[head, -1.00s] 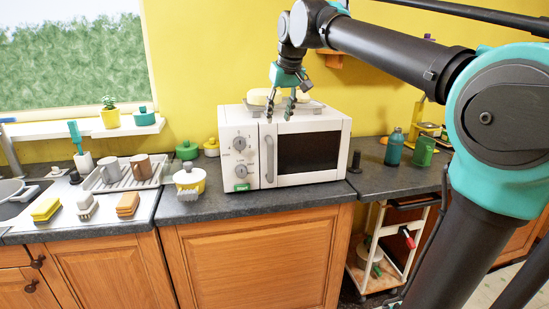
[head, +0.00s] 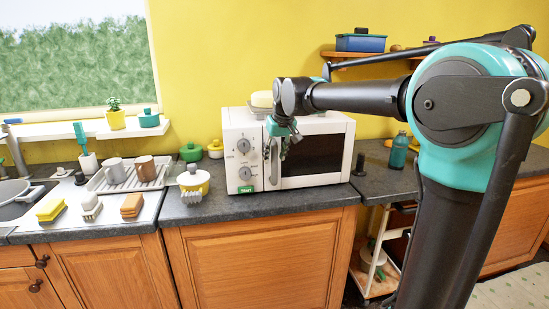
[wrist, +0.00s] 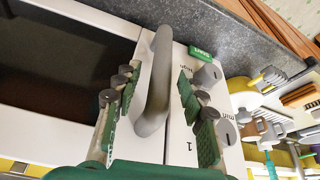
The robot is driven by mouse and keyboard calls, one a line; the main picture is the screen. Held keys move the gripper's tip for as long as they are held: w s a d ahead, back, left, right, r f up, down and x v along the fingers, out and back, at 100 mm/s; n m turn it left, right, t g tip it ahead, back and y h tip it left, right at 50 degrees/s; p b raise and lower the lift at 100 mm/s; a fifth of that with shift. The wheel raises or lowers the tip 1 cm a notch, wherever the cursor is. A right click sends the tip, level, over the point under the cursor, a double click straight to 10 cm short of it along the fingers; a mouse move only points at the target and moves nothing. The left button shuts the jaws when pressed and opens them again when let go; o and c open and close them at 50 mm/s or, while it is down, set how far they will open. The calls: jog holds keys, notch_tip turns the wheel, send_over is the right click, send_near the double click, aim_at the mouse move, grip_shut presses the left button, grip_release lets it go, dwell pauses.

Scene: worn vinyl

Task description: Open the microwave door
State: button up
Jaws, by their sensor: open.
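The white microwave (head: 240,130) stands on the dark counter with its door (head: 312,157) shut. The door has a dark window and a grey upright handle (head: 273,172) on its left side, beside the knob panel. My gripper (head: 284,150) is open in front of the handle and hides its upper part. In the wrist view, the handle (wrist: 156,90) lies between the two spread green-padded fingers of my gripper (wrist: 157,80). I see gaps on both sides, and neither finger appears closed on it. The knobs and the green start button (wrist: 200,53) are right of it there.
A tray with a yellow item (head: 262,99) sits on top of the microwave. A yellow pot (head: 193,181) and a brush stand close to its left, a dark shaker (head: 359,165) to its right. The counter edge lies just in front.

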jog(key=shift+w+a+f, duration=0.1)
jog(key=shift+w+f, duration=0.1)
jog(key=shift+f, duration=0.35)
grip_shut()
